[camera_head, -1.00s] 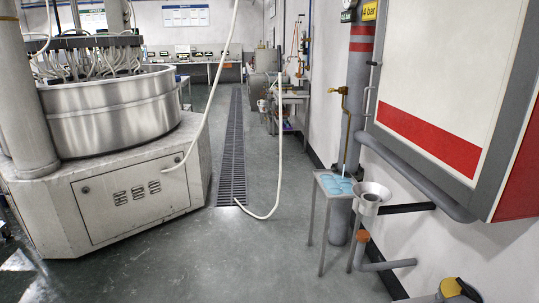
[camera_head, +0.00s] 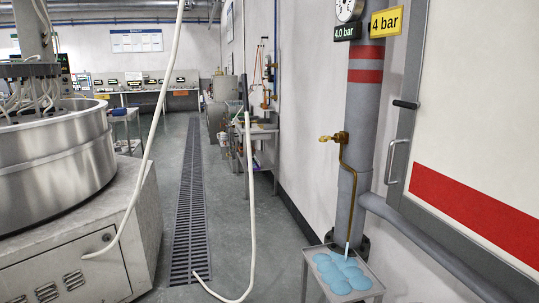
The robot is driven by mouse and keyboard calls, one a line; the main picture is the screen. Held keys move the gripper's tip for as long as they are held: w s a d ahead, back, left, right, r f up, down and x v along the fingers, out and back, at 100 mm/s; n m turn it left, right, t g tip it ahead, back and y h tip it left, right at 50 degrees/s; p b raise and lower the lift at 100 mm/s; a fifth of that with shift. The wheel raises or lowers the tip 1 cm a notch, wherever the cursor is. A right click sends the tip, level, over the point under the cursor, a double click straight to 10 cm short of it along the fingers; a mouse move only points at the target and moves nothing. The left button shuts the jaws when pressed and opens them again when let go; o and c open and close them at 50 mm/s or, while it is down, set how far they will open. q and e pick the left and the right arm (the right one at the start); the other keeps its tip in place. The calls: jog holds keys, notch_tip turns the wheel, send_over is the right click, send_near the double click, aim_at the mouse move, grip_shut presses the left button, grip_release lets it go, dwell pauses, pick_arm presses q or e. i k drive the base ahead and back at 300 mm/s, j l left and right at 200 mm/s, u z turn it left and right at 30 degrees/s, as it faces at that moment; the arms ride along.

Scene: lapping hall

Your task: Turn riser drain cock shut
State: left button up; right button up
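The riser (camera_head: 362,105) is a thick grey upright pipe with red bands, on the right. The brass drain cock (camera_head: 335,137) sticks out from its left side, with a handle pointing left. A thin brass tube (camera_head: 343,170) bends down from the cock. A short whitish length (camera_head: 347,247), perhaps running water, hangs below the tube's end over a small metal table (camera_head: 375,284) carrying several light blue rounded pieces (camera_head: 340,270). Neither of my grippers is in view.
A gauge (camera_head: 348,10) and a yellow "4 bar" sign (camera_head: 386,21) are on the riser. A grey-framed panel (camera_head: 490,120) stands at right. A white hose (camera_head: 252,230) hangs ahead. A lapping machine (camera_head: 60,230) stands left.

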aim_at(322, 139)
jog(key=i+j+z, duration=0.25)
jog(key=i, duration=0.2)
jog(key=i+j+z, duration=0.25)
jog(key=i, duration=0.15)
jog(key=l, duration=0.1)
